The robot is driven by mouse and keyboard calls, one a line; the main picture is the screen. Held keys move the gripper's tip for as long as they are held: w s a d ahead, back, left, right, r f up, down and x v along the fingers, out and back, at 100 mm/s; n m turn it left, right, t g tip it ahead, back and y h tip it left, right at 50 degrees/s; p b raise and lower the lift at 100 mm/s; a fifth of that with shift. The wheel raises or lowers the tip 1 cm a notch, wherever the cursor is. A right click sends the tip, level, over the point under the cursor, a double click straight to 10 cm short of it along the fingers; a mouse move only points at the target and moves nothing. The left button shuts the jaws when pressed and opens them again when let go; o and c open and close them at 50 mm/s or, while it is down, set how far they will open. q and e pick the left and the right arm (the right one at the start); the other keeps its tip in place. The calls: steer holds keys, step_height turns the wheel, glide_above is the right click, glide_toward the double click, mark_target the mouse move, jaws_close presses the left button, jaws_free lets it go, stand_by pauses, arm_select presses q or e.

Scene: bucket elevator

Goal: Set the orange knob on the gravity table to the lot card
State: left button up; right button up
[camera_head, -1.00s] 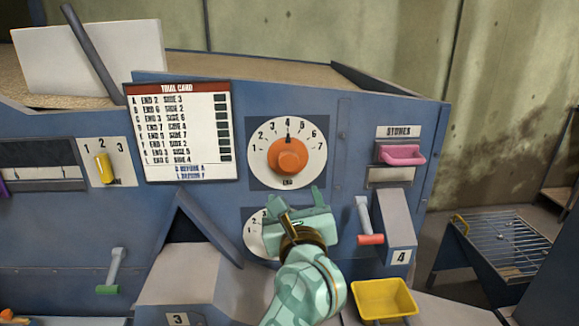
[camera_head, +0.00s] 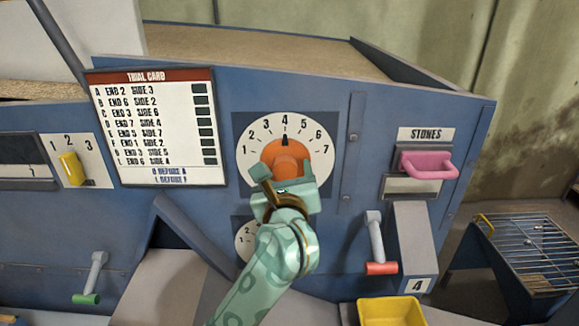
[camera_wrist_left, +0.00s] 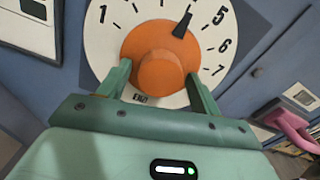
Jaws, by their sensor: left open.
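The orange knob (camera_head: 285,160) sits on a round white dial (camera_head: 256,143) numbered 1 to 7 on the blue machine face. Its black pointer stands at 4 in the head view. In the left wrist view the orange knob (camera_wrist_left: 158,62) lies between the two fingers of my left gripper (camera_wrist_left: 160,85), with its pointer beside the 5. My left gripper (camera_head: 285,180) is open at the lower part of the knob; I cannot tell whether it touches. The trial card (camera_head: 155,125) hangs left of the dial with lettered END and SIDE lines. My right gripper is not in view.
A second dial (camera_head: 245,240) is partly hidden behind my left arm. A yellow knob (camera_head: 72,168) stands far left. A pink handle (camera_head: 430,164) under the STONES label, a red-handled lever (camera_head: 381,267) and a yellow bin (camera_head: 392,311) are on the right.

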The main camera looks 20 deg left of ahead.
arm_select(q)
steer(key=shift+s+r, duration=0.1)
steer(key=shift+s, duration=0.15)
steer(key=shift+c, duration=1.2)
steer(key=c, duration=0.7)
steer(key=m+p, duration=0.2)
steer(key=p, duration=0.1)
steer(key=m+p, duration=0.1)
steer(key=m, duration=0.1)
steer(key=shift+a+r+p, duration=0.1)
steer(key=shift+r+p, duration=0.15)
steer(key=shift+p, duration=0.15)
steer(key=shift+f+m, duration=0.25)
steer(key=shift+m, duration=0.25)
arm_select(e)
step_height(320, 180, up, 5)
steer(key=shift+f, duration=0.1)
arm_select(q)
steer(key=o, duration=0.9)
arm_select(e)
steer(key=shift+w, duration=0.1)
arm_select(q)
steer(key=shift+o, duration=0.2)
steer(key=shift+f, duration=0.1)
